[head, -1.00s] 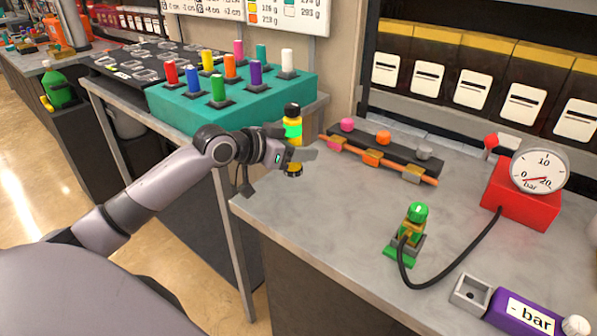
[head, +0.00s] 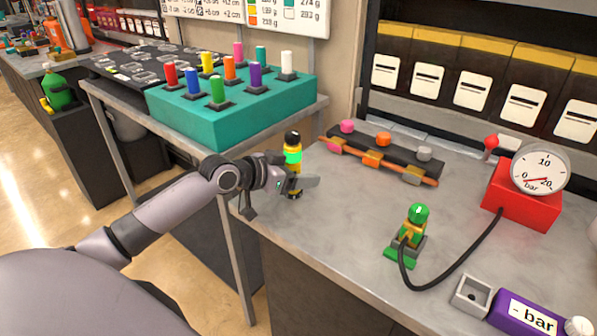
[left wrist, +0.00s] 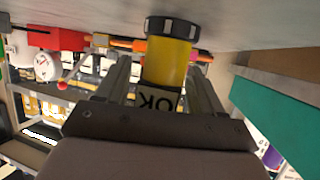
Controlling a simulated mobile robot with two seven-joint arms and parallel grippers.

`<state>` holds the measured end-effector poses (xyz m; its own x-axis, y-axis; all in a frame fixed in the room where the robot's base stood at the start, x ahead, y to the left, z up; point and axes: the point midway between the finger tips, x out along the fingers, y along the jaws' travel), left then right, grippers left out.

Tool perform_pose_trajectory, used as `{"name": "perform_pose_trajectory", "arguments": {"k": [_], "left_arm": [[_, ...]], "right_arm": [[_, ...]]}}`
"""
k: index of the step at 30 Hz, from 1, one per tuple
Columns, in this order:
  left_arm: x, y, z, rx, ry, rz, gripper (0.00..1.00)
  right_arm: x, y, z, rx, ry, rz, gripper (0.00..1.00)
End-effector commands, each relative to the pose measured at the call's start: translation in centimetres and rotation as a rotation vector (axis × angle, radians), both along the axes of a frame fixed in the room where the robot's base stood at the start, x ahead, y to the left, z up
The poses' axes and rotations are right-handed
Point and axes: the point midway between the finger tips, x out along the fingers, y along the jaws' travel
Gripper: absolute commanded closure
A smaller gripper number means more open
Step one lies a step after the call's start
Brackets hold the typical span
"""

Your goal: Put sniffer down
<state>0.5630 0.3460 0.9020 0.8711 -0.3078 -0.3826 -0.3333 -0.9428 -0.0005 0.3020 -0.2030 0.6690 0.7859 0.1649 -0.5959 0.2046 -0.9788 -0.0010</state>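The sniffer (head: 292,157) is an upright yellow and black cylinder with a glowing green band. My left gripper (head: 300,183) is around its lower body, near the left front edge of the grey counter (head: 340,210). In the left wrist view, which is upside down, the yellow body of the sniffer (left wrist: 166,62) stands between the two fingers, with an "OK" label near the palm. Its black end is at or just above the counter; I cannot tell if it touches. My right gripper is not in view.
A rack with coloured knobs and an orange bar (head: 372,160) lies behind and right of the sniffer. A green-topped fitting (head: 418,213) is hosed to a red pressure gauge box (head: 520,205). A teal block with coloured pegs (head: 240,118) is on the left bench. The counter between is clear.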

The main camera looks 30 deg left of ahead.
Motion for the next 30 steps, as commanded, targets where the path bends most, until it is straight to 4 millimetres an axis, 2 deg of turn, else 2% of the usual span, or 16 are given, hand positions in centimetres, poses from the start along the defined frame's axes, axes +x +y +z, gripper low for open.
{"name": "perform_pose_trajectory", "arguments": {"k": [11,30], "left_arm": [[-0.2,0.1,0.4,0.001,0.002,0.001,0.33],[-6.9,2.5,3.2,0.000,0.003,0.001,0.33]], "right_arm": [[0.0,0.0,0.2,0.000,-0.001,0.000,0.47],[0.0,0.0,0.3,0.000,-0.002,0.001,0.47]]}}
